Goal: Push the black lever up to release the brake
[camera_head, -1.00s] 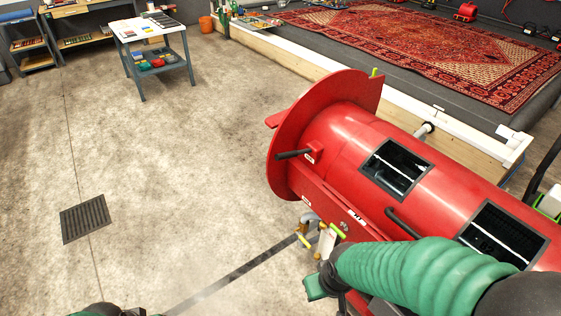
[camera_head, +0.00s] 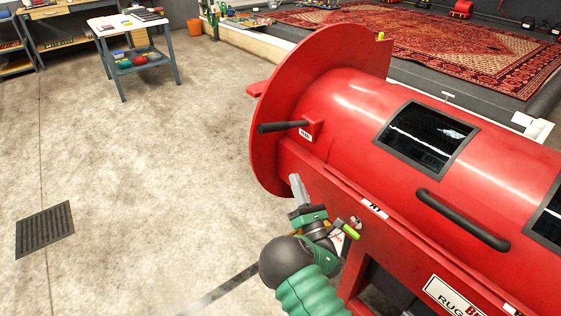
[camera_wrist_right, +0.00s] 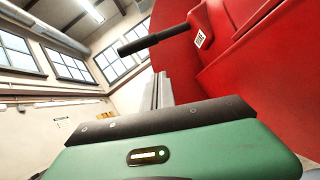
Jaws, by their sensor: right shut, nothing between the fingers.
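The black lever (camera_head: 280,127) sticks out to the left from a small red labelled bracket (camera_head: 312,128) on the end of the big red drum machine (camera_head: 345,100). It lies almost level in the head view. My right gripper (camera_head: 297,181) is shut and empty, its fingers pointing up, below the lever with a visible gap. In the right wrist view the lever (camera_wrist_right: 152,43) slants above the grey fingertips (camera_wrist_right: 159,88), apart from them in the picture. The exact depth between them is hard to judge. My left gripper is out of view.
A round red flange (camera_head: 275,95) stands behind the lever. Open floor with a drain grate (camera_head: 45,229) lies to the left. A small table (camera_head: 130,30) stands farther back.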

